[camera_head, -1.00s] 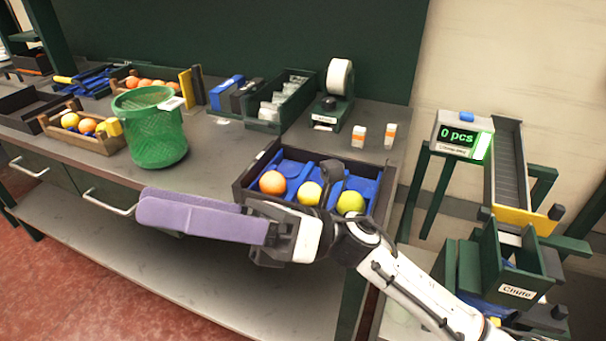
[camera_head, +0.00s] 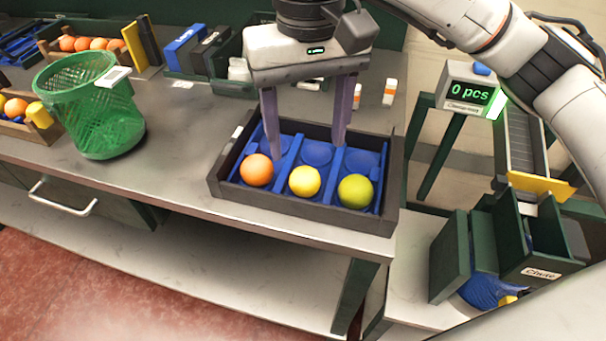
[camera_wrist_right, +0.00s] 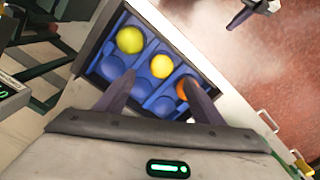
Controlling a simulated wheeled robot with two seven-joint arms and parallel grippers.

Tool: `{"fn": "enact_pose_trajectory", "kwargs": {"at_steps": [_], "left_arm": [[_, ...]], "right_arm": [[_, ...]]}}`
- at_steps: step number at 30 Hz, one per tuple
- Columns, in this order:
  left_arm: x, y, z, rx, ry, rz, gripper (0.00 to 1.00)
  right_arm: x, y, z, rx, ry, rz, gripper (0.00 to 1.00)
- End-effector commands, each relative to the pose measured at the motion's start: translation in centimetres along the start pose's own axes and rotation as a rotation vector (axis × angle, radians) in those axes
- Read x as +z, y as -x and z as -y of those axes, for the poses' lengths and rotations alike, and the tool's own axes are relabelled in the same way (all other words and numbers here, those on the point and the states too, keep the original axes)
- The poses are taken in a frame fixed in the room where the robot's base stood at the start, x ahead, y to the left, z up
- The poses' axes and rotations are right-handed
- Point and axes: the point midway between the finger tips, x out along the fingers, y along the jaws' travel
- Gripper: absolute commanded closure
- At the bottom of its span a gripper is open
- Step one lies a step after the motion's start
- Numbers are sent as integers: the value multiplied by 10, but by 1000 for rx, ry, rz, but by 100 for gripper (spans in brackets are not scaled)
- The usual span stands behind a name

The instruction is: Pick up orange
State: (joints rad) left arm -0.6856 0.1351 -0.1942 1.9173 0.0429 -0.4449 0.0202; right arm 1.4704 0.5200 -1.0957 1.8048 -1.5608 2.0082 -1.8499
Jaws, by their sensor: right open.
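The orange fruit (camera_head: 257,170) lies in the left front pocket of a dark tray (camera_head: 300,212) with blue dividers. A yellow fruit (camera_head: 305,182) and a green fruit (camera_head: 355,191) lie in the pockets to its right. My right gripper (camera_head: 306,146) points down over the tray, open and empty, its purple fingers wide apart. Its left finger is close behind the orange fruit; contact cannot be told. In the right wrist view the orange fruit (camera_wrist_right: 182,88) is partly hidden by a finger. My left gripper (camera_wrist_right: 240,16) shows only partly at that view's top edge.
A green mesh basket (camera_head: 92,115) stands left of the tray. Small bottles (camera_head: 389,92) stand behind the tray. A counter display (camera_head: 468,92) reading 0 pcs and a chute (camera_head: 540,270) are at the right. The table between basket and tray is clear.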

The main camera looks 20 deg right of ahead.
Motion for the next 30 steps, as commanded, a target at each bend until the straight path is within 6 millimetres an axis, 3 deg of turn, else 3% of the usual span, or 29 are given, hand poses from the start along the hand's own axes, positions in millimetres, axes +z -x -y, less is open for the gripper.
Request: {"fn": "enact_pose_trajectory", "kwargs": {"at_steps": [18, 26, 30], "left_arm": [[-7, 9, 0, -2, 5, -3, 100], [-5, 8, 1, -4, 5, 0, 100], [-5, 8, 2, -4, 5, 1, 100]], "right_arm": [[-1, -70, 3, -4, -1, 2, 38], [-1, -73, 3, -4, -1, -1, 38], [-1, -72, 3, -4, -1, 0, 62]]}}
